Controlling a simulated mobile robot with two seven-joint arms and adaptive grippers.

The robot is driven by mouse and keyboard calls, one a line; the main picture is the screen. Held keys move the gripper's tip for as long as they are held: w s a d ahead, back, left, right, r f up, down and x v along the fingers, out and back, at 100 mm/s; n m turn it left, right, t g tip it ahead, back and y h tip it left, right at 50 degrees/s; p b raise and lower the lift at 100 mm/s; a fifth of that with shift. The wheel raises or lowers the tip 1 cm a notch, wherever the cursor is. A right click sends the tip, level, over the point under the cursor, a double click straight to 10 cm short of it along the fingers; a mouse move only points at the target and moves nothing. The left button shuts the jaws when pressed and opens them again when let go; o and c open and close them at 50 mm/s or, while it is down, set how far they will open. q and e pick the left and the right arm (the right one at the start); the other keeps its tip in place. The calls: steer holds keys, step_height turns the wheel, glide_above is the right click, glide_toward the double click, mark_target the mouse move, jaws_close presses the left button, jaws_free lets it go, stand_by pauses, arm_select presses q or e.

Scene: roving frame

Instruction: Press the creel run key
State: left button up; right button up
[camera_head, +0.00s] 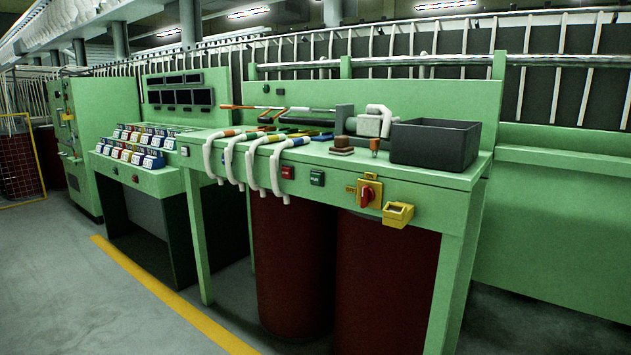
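Several small push keys show, but no label is readable, so I cannot tell which one is the creel run key. On the front edge of the near green bench (440,176) are a red key (288,172) and a green key (317,178). To their right is a yellow plate with a red rotary switch (367,194). The console (160,185) further left has small dark keys (135,178) on its front edge, below rows of blue, white and red units (135,150). Neither of my grippers is in view.
A yellow holder (398,214) juts out at the right. A dark bin (435,142) stands on the bench. Dark red drums (385,280) stand beneath. The floor (80,290) at the left is clear.

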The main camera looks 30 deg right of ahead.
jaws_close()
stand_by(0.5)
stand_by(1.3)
